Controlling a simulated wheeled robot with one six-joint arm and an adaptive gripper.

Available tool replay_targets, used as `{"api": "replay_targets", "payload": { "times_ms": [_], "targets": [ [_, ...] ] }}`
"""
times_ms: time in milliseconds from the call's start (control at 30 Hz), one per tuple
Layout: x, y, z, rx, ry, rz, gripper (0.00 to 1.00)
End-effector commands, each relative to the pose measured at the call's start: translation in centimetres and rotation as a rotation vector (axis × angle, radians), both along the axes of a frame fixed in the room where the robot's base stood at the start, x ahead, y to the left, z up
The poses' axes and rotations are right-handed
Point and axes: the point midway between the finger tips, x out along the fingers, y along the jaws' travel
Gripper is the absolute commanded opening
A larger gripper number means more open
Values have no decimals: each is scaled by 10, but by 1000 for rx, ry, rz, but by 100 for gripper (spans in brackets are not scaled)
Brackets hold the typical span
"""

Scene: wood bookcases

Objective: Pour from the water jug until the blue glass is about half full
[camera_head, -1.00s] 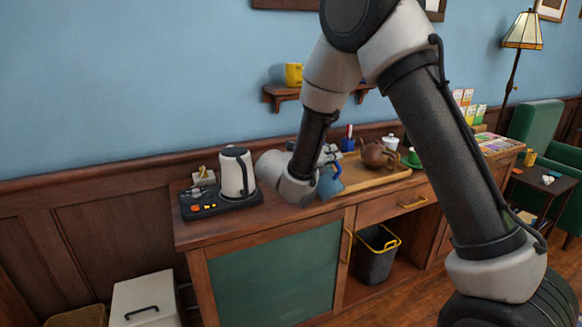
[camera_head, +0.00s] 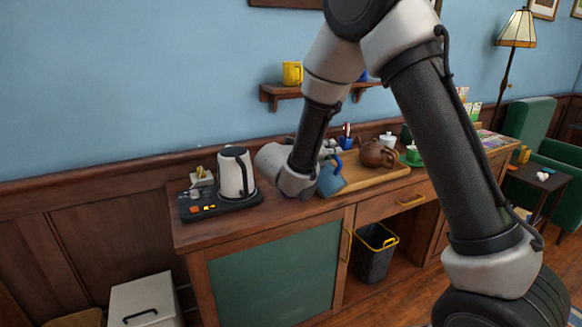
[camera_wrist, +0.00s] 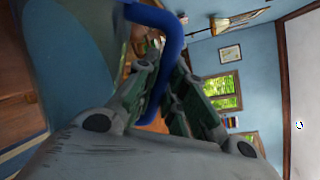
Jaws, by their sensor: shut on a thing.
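The water jug (camera_head: 331,181), blue-grey with a blue handle, is at the front left edge of the wooden tray and looks tilted in the head view. In the wrist view the jug (camera_wrist: 75,65) fills the upper left, with its blue handle (camera_wrist: 172,45) close by. My gripper (camera_wrist: 162,75) is shut on the jug's handle, one finger on each side. In the head view the gripper is mostly hidden behind my wrist and the jug. I cannot make out the blue glass; my arm hides part of the tray. The water level cannot be seen.
The wooden tray (camera_head: 375,178) holds a brown teapot (camera_head: 374,153). A green cup (camera_head: 413,156) and a white lidded pot (camera_head: 388,140) are near it. A white kettle (camera_head: 236,174) stands on a dark base at left. A wall shelf (camera_head: 282,91) with a yellow mug (camera_head: 292,73) is above.

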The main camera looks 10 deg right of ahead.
Motion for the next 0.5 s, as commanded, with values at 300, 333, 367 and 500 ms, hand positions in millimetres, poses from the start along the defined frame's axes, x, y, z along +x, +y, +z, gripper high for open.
{"api": "replay_targets", "payload": {
  "times_ms": [300, 333, 367, 500],
  "targets": [
    [-1, -2, 3, -7, 8, 0, 0],
    [-1, -2, 3, -8, 9, 1, 0],
    [-1, -2, 3, -9, 10, 1, 0],
    [-1, -3, 4, -12, 15, 1, 0]
  ]
}}
